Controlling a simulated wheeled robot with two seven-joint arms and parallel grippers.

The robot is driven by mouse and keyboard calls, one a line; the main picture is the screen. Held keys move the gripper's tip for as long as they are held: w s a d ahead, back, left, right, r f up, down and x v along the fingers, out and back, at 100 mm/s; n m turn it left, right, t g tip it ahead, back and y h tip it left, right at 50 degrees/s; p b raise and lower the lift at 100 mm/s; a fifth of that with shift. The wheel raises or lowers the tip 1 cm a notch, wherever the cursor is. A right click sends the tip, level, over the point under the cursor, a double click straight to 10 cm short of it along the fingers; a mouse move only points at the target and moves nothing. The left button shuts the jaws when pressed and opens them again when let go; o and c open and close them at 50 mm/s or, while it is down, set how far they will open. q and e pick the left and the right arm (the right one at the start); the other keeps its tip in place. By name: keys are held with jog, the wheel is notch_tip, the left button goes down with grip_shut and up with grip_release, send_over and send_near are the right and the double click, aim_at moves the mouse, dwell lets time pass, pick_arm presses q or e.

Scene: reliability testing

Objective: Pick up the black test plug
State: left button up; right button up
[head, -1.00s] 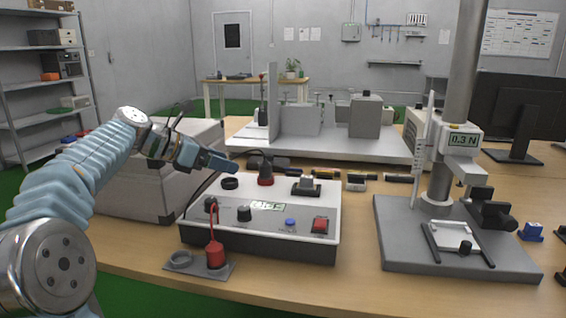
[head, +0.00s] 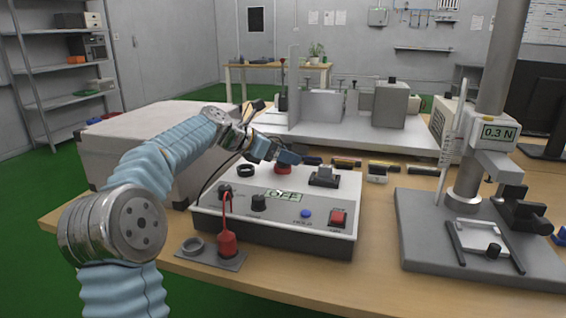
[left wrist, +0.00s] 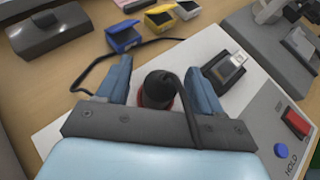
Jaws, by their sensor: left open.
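The black test plug (left wrist: 160,86) stands upright in a red socket (left wrist: 144,99) on the white test box (left wrist: 75,120), seen in the left wrist view. A black cable (left wrist: 189,112) bends off the plug. My left gripper (left wrist: 160,86) is open, with one blue finger on each side of the plug; I cannot tell whether either touches it. In the head view my left gripper (head: 288,155) is over the back of the box (head: 330,205) and covers most of the plug; the red socket (head: 283,169) shows below it. My right gripper is in neither view.
A black connector block (left wrist: 224,70) sits close right of the fingers. A red plug (head: 227,243) stands in a grey holder (head: 200,252) before the box. A force stand (head: 478,190) is at right. A large grey case (head: 140,150) stands left.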

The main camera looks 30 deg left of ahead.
pick_arm(q)
jog(key=shift+x, duration=0.75)
jog(key=c, duration=1.1)
jog(key=shift+r, duration=0.1)
